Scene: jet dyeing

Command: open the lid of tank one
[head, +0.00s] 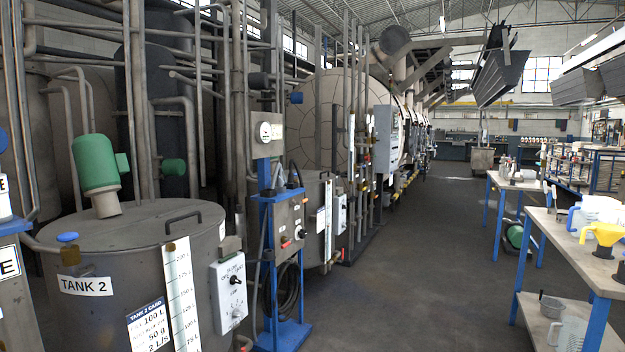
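No tank labelled one can be read in the head view. A grey metal tank labelled TANK 2 (85,285) stands at the lower left. My gripper is not in view.
A blue post stand with a control box (288,215) and coiled hose stands right of TANK 2. A green motor (97,163) rises behind its lid. A workbench (590,262) with jugs and a yellow funnel (602,235) is at right. The floor aisle (420,260) between is clear.

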